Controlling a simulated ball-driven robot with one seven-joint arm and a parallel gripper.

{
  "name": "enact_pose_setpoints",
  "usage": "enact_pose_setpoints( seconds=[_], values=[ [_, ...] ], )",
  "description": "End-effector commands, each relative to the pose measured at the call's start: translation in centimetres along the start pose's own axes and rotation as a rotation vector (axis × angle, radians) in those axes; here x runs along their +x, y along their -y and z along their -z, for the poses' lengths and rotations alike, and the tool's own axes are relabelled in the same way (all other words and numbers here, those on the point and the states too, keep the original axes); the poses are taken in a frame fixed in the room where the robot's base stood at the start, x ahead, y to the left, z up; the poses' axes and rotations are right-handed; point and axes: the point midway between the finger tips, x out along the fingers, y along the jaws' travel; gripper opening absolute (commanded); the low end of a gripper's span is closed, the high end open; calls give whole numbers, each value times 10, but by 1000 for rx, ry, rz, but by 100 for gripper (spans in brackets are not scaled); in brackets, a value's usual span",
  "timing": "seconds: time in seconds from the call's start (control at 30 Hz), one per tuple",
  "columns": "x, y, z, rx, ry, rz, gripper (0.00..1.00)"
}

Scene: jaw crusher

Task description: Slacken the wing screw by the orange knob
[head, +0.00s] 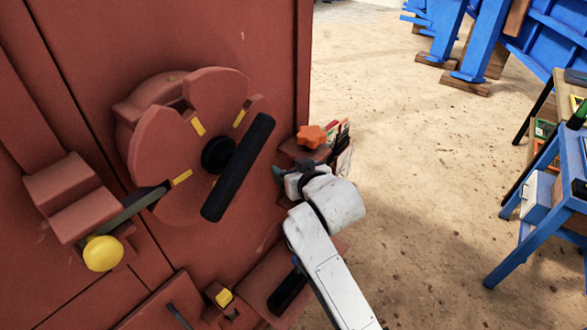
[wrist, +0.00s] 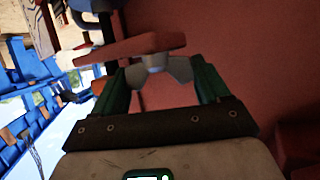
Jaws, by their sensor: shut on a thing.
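The orange knob (head: 311,136) sits on top of a small red bracket at the right edge of the red machine panel. The grey wing screw (wrist: 156,68) shows in the wrist view against a red plate (wrist: 128,47), with one wing to each side of its hub. My gripper (wrist: 158,80) has its two green fingers on either side of the wings and is shut on them. In the head view my gripper (head: 284,177) is just below the knob, at the bracket. The wing screw is hidden there behind my gripper and the bracket.
A round red disc (head: 165,200) with a black handle (head: 238,167) stands left of my gripper. A yellow ball knob (head: 103,253) is on a lever at lower left. Cards or labels (head: 341,140) are right of the orange knob. A blue table (head: 545,215) stands far right, with open sandy floor between.

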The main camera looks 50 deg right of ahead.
Motion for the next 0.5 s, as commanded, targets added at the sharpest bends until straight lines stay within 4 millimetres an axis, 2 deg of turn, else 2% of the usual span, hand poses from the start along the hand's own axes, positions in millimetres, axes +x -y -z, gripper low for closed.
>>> enact_pose_setpoints(
  seconds=[0.27,0.5],
  values=[
    [-1,0,1,-9,1,24,45],
    [-2,-1,4,-50,0,127,45]
  ],
)
